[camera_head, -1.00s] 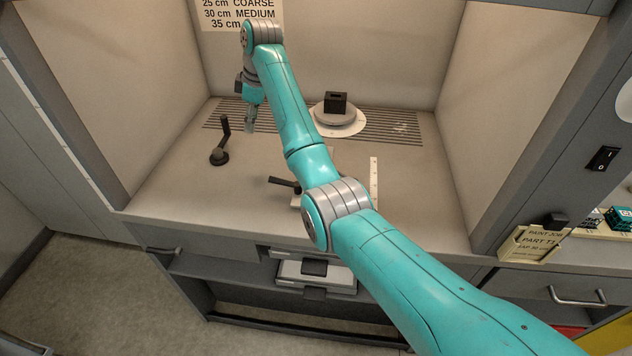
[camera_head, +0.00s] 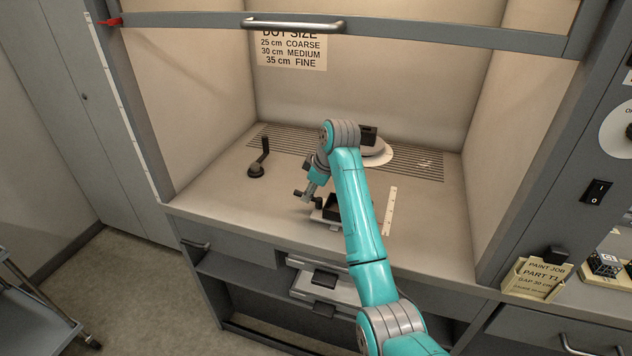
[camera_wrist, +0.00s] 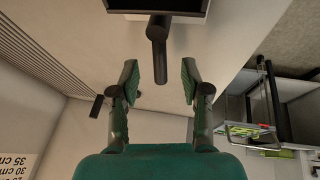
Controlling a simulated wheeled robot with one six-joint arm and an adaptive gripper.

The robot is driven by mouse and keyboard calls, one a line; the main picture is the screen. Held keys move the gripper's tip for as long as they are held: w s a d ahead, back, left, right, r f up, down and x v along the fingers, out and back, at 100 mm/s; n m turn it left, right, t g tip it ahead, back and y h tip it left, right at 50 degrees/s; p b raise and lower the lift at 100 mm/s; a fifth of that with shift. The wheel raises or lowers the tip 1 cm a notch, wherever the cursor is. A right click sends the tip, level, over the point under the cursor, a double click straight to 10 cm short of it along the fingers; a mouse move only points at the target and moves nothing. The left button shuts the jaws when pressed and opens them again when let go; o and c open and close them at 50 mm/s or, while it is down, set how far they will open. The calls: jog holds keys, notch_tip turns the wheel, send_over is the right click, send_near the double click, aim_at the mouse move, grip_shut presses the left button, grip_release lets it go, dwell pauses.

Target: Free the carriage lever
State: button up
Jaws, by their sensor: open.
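The carriage (camera_head: 333,212) is a dark block on a pale base near the front of the booth floor, partly hidden by my arm. Its short dark lever sticks out on its left side; in the wrist view the lever (camera_wrist: 157,45) runs from the dark block (camera_wrist: 165,4) at the top edge. My gripper (camera_head: 308,197) is at the lever's end, pointing down. In the wrist view my gripper (camera_wrist: 160,80) is open, with the lever's rounded end between the fingertips and a gap on both sides. I cannot tell the exact height of the fingers against the lever.
Another dark lever (camera_head: 262,160) stands upright on the left of the booth floor. A turntable (camera_head: 376,152) with a dark block is at the back. A white ruler strip (camera_head: 390,210) lies right of the carriage. A sash bar (camera_head: 400,30) crosses above the opening.

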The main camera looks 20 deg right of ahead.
jog(key=shift+x, duration=2.2)
grip_shut()
